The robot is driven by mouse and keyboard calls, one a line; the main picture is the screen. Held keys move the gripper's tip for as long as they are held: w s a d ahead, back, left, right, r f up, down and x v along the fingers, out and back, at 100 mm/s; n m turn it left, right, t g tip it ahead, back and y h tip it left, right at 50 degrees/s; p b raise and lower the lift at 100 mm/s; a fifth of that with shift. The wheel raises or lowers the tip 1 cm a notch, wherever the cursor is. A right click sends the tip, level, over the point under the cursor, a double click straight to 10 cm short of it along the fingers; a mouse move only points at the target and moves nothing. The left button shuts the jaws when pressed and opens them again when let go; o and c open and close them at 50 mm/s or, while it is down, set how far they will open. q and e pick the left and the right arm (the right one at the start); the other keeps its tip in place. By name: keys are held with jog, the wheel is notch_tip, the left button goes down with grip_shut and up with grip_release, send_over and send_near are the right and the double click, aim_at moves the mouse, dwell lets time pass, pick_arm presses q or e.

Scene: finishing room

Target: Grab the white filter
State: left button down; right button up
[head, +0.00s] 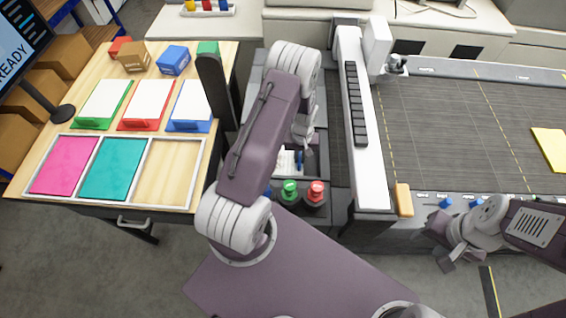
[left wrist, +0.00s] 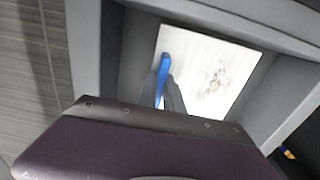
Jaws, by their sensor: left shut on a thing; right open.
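The white filter (left wrist: 215,75) lies in a grey recessed frame in the left wrist view, with faint brownish specks on its face. A blue tab (left wrist: 165,65) stands up at its left part. My left gripper (left wrist: 170,92) is shut on the blue tab; its fingertips are partly hidden by my wrist. In the head view a small part of the filter (head: 286,163) shows below my left arm, and the left gripper (head: 302,132) is mostly covered by the arm. My right gripper (head: 450,250) is open and empty at the lower right, near the machine's front edge.
A wooden table (head: 228,75) at left bears a framed tray (head: 203,165) with pink and teal panels and one bare compartment. White sheets stand on green, red and blue holders. Green (head: 289,188) and red (head: 316,190) buttons sit just in front of the filter. A dark conveyor bed (head: 440,130) lies right.

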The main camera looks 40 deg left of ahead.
dwell(0.7)
pick_arm(q)
jog(key=shift+w+r, duration=0.1)
jog(key=shift+r, duration=0.4)
notch_tip(320, 180, up, 8)
jog(key=shift+r+b, duration=0.15)
jog(key=shift+b, duration=0.75)
jog(key=shift+r, duration=0.35)
